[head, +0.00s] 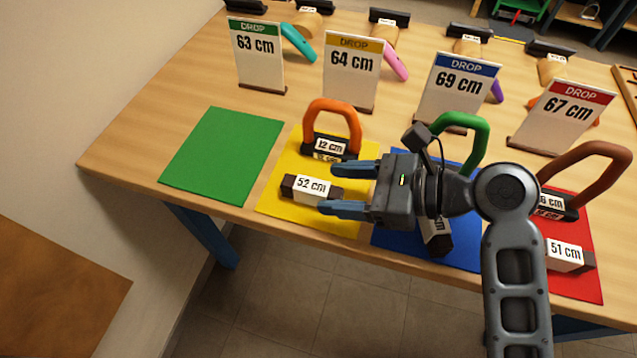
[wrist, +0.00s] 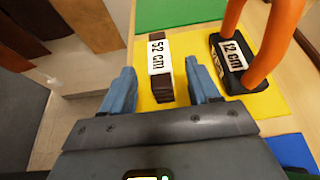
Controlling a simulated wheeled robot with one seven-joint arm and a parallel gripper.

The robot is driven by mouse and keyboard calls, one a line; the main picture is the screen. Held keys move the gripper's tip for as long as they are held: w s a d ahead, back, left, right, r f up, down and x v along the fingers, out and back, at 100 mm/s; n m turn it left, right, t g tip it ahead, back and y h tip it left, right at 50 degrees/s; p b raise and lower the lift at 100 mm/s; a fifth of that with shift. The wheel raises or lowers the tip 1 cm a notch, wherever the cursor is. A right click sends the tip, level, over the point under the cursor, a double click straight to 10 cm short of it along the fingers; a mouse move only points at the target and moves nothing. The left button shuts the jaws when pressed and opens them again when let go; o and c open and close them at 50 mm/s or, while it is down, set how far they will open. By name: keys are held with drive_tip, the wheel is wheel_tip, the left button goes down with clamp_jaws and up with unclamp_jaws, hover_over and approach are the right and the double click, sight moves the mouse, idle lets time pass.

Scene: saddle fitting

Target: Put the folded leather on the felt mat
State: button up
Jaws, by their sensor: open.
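A dark brown folded leather (head: 288,184) with a white "52 cm" band lies on the yellow felt mat (head: 272,205). In the wrist view the leather (wrist: 163,92) appears between the fingertips, with yellow mat showing on both sides. My gripper (head: 332,188) is open and empty, its fingers pointing left at the leather's right end in the head view; the gripper also shows in the wrist view (wrist: 160,75). A similar banded piece marked "51 cm" (head: 567,255) lies on the red mat (head: 588,285). Another banded piece (head: 437,243), partly hidden by my arm, lies on the blue mat (head: 390,240). The green mat (head: 222,155) is bare.
An orange handle (head: 333,104) on a "12 cm" base stands behind the leather. Green (head: 478,125) and brown (head: 590,170) handles stand on the blue and red mats. "DROP" signs, including 63 cm (head: 258,60) and 64 cm (head: 350,75), stand behind the mats. The table's front-left corner is clear.

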drive_tip(key=v, duration=0.6)
drive_tip(key=shift+s+d+r, duration=0.15)
drive_tip(key=shift+d, duration=0.2)
